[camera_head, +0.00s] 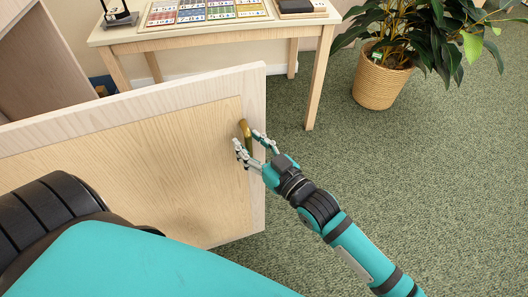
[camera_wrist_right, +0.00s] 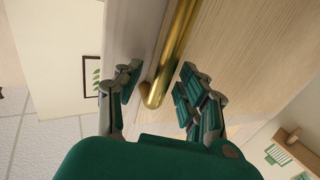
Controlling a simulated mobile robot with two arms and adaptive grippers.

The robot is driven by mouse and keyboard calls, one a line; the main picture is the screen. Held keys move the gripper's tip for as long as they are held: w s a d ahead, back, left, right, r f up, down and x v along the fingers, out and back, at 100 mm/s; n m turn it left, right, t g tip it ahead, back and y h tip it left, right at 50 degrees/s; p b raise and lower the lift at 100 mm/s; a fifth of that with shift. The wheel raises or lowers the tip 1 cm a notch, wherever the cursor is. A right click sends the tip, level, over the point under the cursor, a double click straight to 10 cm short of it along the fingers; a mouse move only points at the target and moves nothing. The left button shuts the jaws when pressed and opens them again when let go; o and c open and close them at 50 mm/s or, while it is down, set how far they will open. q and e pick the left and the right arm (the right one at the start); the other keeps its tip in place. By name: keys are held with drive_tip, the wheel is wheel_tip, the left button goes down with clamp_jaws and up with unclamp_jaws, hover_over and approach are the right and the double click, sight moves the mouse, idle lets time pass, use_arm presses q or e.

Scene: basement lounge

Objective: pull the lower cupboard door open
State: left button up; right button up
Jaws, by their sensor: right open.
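The lower cupboard door (camera_head: 130,160) is a pale wood panel with a lighter frame. It stands swung out from the cupboard on the left of the head view. A brass bar handle (camera_head: 245,132) sits near its free edge. My right gripper (camera_head: 251,142) is at the handle with its fingers spread. In the right wrist view the handle (camera_wrist_right: 172,55) runs between the two open fingers of the gripper (camera_wrist_right: 155,98), with a gap on each side visible. The wrist view also shows the door (camera_wrist_right: 245,50). My left gripper is not in view.
A light wood table (camera_head: 200,37) with a colourful chart (camera_head: 205,12) stands behind the door. A plant in a woven pot (camera_head: 382,82) stands on the green carpet at the upper right. The carpet (camera_head: 440,170) on the right is clear.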

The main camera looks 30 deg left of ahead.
drive_tip(key=v, duration=1.1)
drive_tip(key=shift+d, duration=0.3)
